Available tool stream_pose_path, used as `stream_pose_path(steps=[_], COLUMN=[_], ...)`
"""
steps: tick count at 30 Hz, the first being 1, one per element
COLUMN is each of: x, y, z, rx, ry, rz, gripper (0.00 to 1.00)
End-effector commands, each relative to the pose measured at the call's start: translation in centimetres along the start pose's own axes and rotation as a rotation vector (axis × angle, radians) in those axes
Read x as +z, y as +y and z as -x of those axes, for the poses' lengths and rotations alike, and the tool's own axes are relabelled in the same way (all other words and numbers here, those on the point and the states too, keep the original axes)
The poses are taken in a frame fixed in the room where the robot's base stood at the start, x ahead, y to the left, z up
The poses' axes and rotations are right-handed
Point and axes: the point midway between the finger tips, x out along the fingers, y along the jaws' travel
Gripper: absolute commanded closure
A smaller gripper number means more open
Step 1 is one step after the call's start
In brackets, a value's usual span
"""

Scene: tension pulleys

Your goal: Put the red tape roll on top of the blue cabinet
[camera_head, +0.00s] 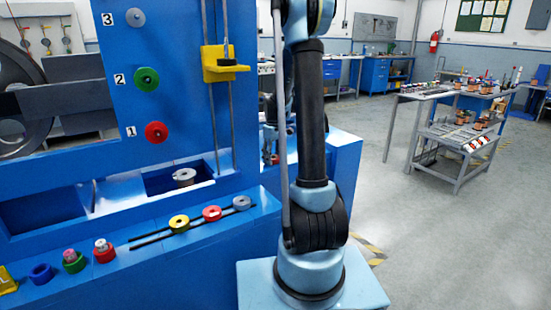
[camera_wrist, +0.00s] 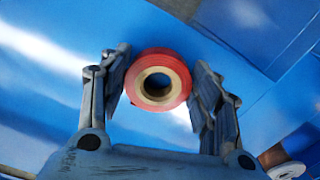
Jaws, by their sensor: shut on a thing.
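The red tape roll (camera_wrist: 158,59), with a tan core, sits between the two fingers of my gripper (camera_wrist: 160,88) in the wrist view. The gripper is shut on it. A plain blue surface lies behind the roll in that view; I cannot tell the gap between them. In the head view my arm hides most of the area around the gripper, and I cannot make out the held roll. A blue cabinet (camera_head: 345,165) with a flat top stands behind my arm, partly hidden by it.
A large blue machine frame (camera_head: 170,45) fills the left, with red (camera_head: 155,132) and green (camera_head: 146,79) pulleys. Several coloured rolls lie on its front ledge (camera_head: 150,255). A cluttered grey cart (camera_head: 455,150) stands at the right; the floor before it is clear.

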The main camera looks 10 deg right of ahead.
Motion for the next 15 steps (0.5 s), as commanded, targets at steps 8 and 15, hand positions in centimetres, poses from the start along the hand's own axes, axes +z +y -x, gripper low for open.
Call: stream_pose_path(steps=[8, 15], x=[0.01, 0.01], y=[0.04, 0.05], z=[-0.12, -0.11], rx=[0.0, 0.0], ry=[0.0, 0.0], rz=[-0.001, -0.001], gripper=[0.27, 0.23])
